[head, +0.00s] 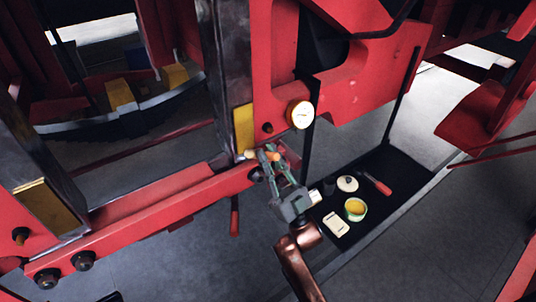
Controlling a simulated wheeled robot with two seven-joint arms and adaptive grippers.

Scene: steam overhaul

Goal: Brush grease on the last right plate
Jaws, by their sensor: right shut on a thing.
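A tall yellow plate (243,130) stands on the dark metal upright of the red frame, right of centre. My right gripper (269,154) is shut on a small brush (262,156) with an orange-tan handle. The brush lies roughly level, its tip pointing left at the plate's lower end. I cannot tell whether the tip touches the plate. An open green pot (355,208) with yellow-orange grease stands on a black tray (392,168). My left gripper is not in view.
The tray also holds a pale round lid (347,183), a red-handled tool (376,184) and a white flat piece (336,223). Another yellow plate (45,206) is at the left. Red beams surround the gripper.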

